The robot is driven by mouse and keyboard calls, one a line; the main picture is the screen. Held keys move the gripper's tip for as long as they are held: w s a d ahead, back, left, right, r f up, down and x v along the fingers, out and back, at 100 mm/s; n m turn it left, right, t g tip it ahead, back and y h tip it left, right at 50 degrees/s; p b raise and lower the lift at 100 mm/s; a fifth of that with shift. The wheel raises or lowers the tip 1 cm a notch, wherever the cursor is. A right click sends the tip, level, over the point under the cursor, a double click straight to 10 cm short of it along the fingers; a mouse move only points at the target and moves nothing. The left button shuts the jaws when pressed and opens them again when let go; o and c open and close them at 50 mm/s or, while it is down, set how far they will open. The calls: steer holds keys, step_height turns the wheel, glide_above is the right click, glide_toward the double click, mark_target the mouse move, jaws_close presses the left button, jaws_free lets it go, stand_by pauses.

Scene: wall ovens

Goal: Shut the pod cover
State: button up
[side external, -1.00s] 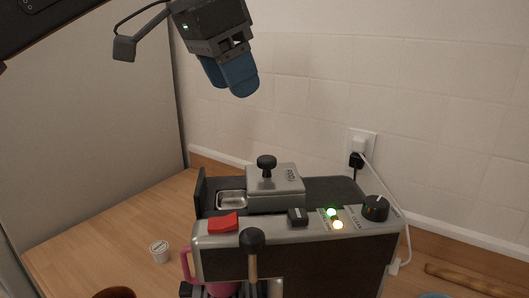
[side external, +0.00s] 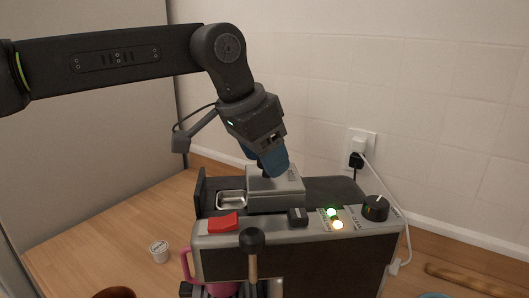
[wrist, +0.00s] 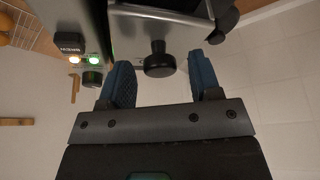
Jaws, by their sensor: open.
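The pod cover (side external: 277,197) is a grey metal block on top of the coffee machine (side external: 295,245). It sits to the right of the silver pod well (side external: 231,199), which is uncovered. Its black knob (wrist: 159,58) shows in the wrist view but is hidden behind the fingers in the side view. My gripper (side external: 268,163) points down over the cover with its blue fingers at knob height. In the wrist view my gripper (wrist: 162,78) is open, with the knob in line with the gap between the fingers; I cannot tell whether they touch it.
On the machine are a red switch (side external: 223,221), a black-knobbed lever (side external: 252,243), lit lamps (side external: 334,218) and a dial (side external: 376,208). A pink mug (side external: 187,266) stands at the front. A small white pod (side external: 159,251) lies on the counter at left.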

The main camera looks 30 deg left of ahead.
jaws_close()
steer(key=shift+s+a, duration=1.15)
steer(key=shift+a, duration=0.25)
steer(key=shift+s+a, duration=1.15)
steer(key=shift+a, duration=0.25)
jaws_free()
steer(key=v, duration=1.4)
steer(key=shift+w+d, duration=0.1)
